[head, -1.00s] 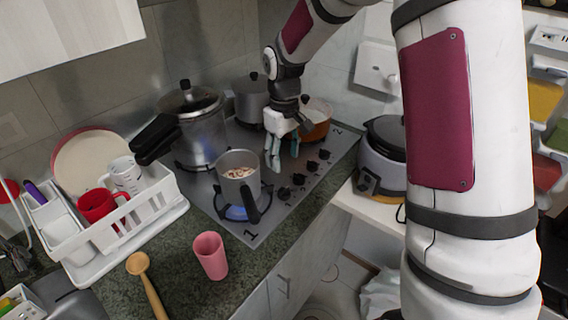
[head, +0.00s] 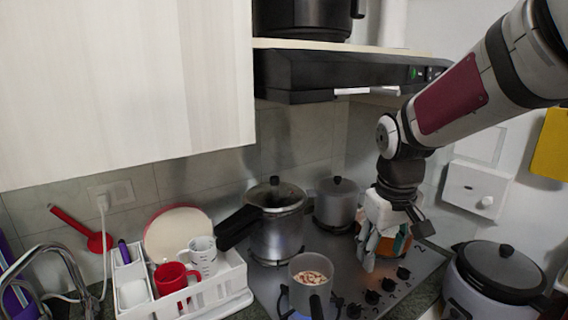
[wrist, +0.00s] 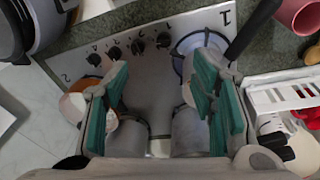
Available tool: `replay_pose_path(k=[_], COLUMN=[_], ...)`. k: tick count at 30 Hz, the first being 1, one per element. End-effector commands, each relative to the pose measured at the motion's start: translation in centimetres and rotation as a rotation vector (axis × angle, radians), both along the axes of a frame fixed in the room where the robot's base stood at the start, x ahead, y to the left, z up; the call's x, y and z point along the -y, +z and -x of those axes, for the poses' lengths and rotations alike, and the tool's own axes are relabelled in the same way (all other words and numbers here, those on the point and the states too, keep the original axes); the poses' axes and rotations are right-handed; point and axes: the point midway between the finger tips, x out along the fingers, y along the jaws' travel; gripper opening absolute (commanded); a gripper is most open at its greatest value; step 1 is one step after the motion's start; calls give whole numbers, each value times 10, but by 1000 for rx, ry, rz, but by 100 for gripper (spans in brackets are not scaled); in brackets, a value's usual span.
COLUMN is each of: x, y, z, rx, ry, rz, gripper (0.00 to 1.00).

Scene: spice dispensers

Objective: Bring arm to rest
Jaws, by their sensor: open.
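My gripper (head: 371,247) hangs pointing down over the right part of the stove (head: 268,281) in the head view. In the wrist view my gripper (wrist: 160,110) shows its teal finger pads spread wide apart with nothing between them. A small pot (head: 310,290) with pale pieces of food in it stands on the front burner to the left of my gripper. An orange pot (head: 398,246) stands behind my gripper and is partly hidden by it.
A pressure cooker (head: 277,232) and a grey pot (head: 336,204) stand at the back of the stove. The range hood (head: 300,75) is above. A white dish rack (head: 232,280) is at left. A rice cooker (head: 500,275) is at right.

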Motion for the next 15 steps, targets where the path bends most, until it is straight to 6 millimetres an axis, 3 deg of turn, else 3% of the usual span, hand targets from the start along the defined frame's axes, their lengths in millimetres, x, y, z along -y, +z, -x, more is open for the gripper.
replay_pose_path(k=[1, 6, 15], x=[0, 0, 0], y=[15, 48, 76], z=[14, 62, 146], rx=[29, 112, 252], ry=[-16, -83, -192], rz=[2, -13, -80], gripper=[52, 52, 52])
